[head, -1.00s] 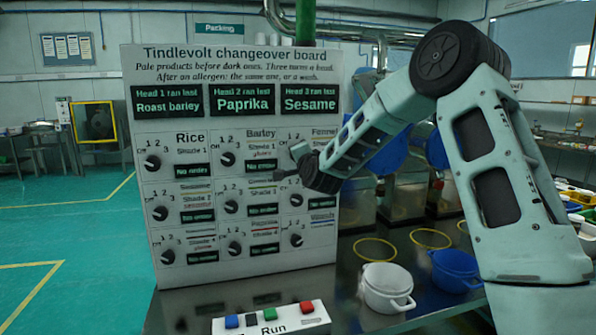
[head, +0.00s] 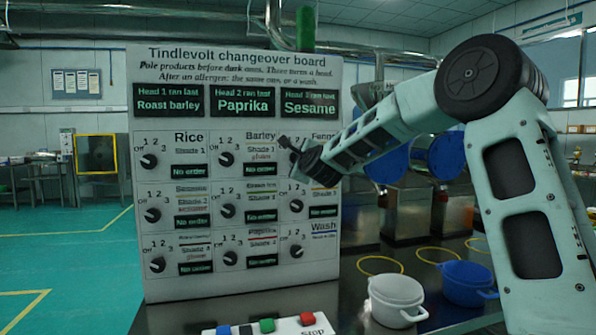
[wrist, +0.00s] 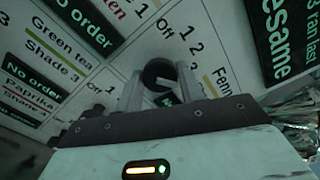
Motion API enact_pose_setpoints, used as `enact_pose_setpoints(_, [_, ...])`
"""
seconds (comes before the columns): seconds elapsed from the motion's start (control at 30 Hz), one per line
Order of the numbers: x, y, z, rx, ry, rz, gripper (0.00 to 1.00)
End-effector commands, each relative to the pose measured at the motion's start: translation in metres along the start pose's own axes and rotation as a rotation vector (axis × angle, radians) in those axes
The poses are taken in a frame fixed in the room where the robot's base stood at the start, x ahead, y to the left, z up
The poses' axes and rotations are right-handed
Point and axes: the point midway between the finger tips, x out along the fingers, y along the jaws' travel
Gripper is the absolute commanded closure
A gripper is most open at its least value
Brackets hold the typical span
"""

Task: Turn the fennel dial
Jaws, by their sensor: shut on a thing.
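The changeover board (head: 140,110) stands upright in the head view with rows of black dials. The fennel dial (wrist: 158,72) is a round black knob with a pale mark, beside its "Off 1 2 3" scale and the partly cut "Fenn" label (wrist: 232,85). My gripper (head: 290,145) is at the board's upper right dial. In the wrist view its two fingers stand on either side of the fennel dial, shut on it. My gripper and wrist hide most of this dial and its order screen in the head view.
The barley dial (head: 226,160) is close to the left, and another dial (head: 297,206) is below. A white pot (head: 397,300) and a blue pot (head: 466,283) stand on the dark bench at right. A button box (head: 285,325) sits in front.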

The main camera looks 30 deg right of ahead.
Motion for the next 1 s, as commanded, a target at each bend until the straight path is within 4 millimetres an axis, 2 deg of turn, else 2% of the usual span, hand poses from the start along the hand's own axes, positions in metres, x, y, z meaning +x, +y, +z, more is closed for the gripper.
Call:
enact_pose_setpoints(0.3, [0.0002, 0.0021, -0.0020, 0.101, 0.002, 0.002, 0.85])
enact_pose_setpoints(0.8, [0.0002, 0.0013, -0.0016, 0.116, 0.003, 0.003, 0.85])
enact_pose_setpoints(0.83, [0.0002, 0.0012, -0.0016, 0.116, 0.003, 0.003, 0.54])
enact_pose_setpoints(0.87, [0.0002, 0.0012, -0.0015, 0.116, 0.003, 0.003, 0.45])
enact_pose_setpoints(0.9, [0.0002, 0.0010, -0.0014, 0.115, 0.002, 0.003, 0.41])
enact_pose_setpoints(1.0, [0.0002, 0.0007, -0.0011, 0.115, 0.002, 0.002, 0.41])
